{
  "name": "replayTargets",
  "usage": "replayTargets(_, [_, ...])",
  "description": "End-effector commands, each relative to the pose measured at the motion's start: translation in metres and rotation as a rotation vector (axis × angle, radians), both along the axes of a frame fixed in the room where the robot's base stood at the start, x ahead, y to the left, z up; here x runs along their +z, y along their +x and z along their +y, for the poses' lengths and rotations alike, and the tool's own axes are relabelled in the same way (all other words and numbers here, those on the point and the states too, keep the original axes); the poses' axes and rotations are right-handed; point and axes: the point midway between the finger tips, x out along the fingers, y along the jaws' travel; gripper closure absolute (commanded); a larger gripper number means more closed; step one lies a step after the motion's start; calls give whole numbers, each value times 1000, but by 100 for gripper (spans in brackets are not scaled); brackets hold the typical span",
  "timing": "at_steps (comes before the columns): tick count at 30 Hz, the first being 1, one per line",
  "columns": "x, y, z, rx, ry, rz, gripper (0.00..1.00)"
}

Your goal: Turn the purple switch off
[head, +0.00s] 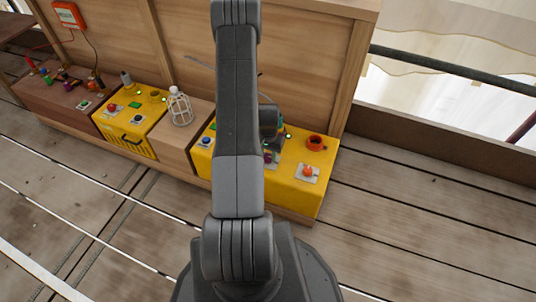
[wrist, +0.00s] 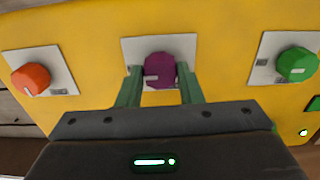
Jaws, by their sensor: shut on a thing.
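The purple switch (wrist: 160,70) is a round knob on a white plate (wrist: 185,46) on the yellow panel (wrist: 100,25). It has a pale mark that points left in the wrist view. My gripper (wrist: 160,85) has its two green fingers on either side of the purple switch, shut on it. In the head view my arm hides most of the switch and the gripper. The yellow box (head: 310,192) that carries the switch stands at the right end of the row.
In the wrist view an orange knob (wrist: 30,79) is at the left and a green knob (wrist: 297,64) at the right. The head view shows a caged lamp (head: 180,108) and another yellow box (head: 130,125). The plank floor (head: 430,215) at right is clear.

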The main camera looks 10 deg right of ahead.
Motion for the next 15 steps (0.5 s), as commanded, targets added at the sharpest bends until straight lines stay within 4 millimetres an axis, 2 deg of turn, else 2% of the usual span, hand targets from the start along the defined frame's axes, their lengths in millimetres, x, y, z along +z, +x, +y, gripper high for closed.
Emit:
replayTargets(8, [-1, 0, 0, 138, 0, 0, 90])
replayTargets(15, [-1, 0, 0, 352, 0, 0, 90])
